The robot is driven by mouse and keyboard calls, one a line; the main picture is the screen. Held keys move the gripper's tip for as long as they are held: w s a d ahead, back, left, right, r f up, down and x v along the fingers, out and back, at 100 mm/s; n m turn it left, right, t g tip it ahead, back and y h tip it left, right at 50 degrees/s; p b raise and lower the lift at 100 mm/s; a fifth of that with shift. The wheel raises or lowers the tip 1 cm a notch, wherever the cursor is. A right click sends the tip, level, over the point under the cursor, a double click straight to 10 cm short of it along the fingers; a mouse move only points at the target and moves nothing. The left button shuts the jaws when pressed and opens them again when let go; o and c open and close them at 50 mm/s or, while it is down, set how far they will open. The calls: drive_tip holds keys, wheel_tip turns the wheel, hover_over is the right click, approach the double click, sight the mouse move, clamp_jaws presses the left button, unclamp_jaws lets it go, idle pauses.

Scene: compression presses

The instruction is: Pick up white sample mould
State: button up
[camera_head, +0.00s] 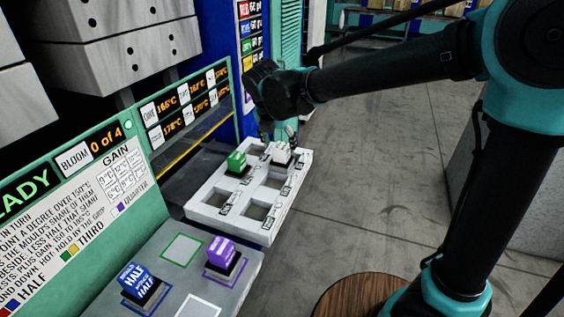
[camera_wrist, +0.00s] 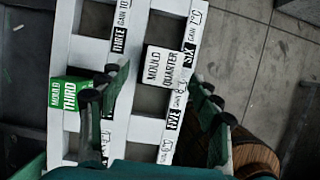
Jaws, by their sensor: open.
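The white sample mould (camera_head: 281,155) stands in a far-right well of the white tray (camera_head: 232,229). In the wrist view the white mould (camera_wrist: 168,67) shows its top, labelled "MOULD QUARTER". My gripper (camera_head: 279,131) is open and empty, pointing down just above the white mould. In the wrist view my gripper (camera_wrist: 151,97) has its two fingers spread, with the mould lying between and beyond the tips in the picture. I cannot tell the exact height left between tips and mould.
A green mould (camera_head: 237,162) stands in the well left of the white one, close to my left finger in the wrist view. Blue (camera_head: 141,285) and purple (camera_head: 221,252) moulds stand on the grey bench. A press panel (camera_head: 190,105) rises left; open floor lies right.

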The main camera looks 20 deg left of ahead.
sight(281, 147)
drive_tip(key=x, duration=0.5)
drive_tip(key=shift+s+d, duration=0.1)
drive_tip(key=shift+c, duration=0.3)
clamp_jaws()
